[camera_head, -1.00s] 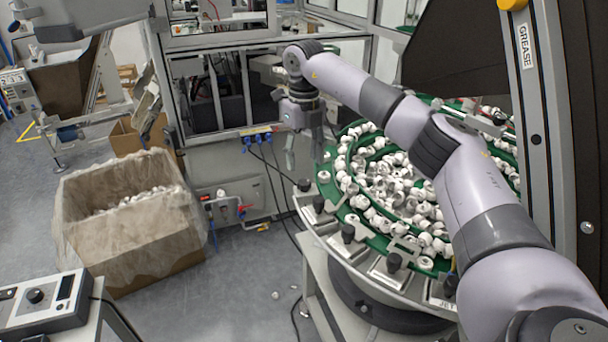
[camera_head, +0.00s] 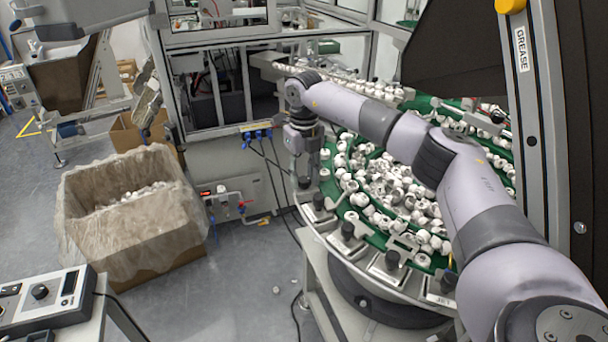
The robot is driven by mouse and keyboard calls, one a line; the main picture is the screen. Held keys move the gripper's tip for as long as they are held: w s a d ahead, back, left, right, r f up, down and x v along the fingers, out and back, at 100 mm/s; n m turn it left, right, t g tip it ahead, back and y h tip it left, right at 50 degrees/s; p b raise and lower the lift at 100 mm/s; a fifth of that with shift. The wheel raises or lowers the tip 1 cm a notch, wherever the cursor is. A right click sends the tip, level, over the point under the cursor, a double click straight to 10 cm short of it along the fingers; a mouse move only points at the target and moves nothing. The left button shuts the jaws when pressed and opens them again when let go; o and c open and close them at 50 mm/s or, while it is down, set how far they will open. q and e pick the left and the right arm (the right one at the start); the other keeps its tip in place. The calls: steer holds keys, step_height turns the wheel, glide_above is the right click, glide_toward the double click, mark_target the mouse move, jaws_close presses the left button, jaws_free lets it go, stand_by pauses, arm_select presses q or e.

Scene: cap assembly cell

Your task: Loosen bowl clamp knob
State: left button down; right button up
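The round feeder bowl (camera_head: 326,168) has a green rim and is full of white caps. Several dark clamp knobs stand on clamps along its near edge, such as one knob (camera_head: 347,230) at the front. My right gripper (camera_head: 304,169) points down at the bowl's far left edge, just above the leftmost dark knob (camera_head: 304,183). Its fingers look apart, one on each side above that knob; whether they touch it is too small to tell.
A lined cardboard box (camera_head: 150,240) with white caps stands on the floor at left. A control box (camera_head: 45,300) sits at the lower left. A machine frame (camera_head: 225,95) stands behind the bowl, and a grey post (camera_head: 540,130) rises at right. Floor between box and bowl is mostly clear.

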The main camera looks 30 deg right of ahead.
steer(key=c, duration=0.7)
steer(key=shift+n, duration=0.3)
steer(key=shift+c, duration=0.2)
steer(key=n, duration=0.3)
steer(key=shift+r+n, duration=0.1)
steer(key=shift+n, duration=0.3)
steer(key=n, duration=0.5)
steer(key=shift+p, duration=0.3)
steer(key=n, duration=0.6)
steer(key=shift+n, duration=0.4)
steer(key=n, duration=0.5)
steer(key=shift+n, duration=0.3)
steer(key=o, duration=1.2)
steer(key=shift+c, duration=0.2)
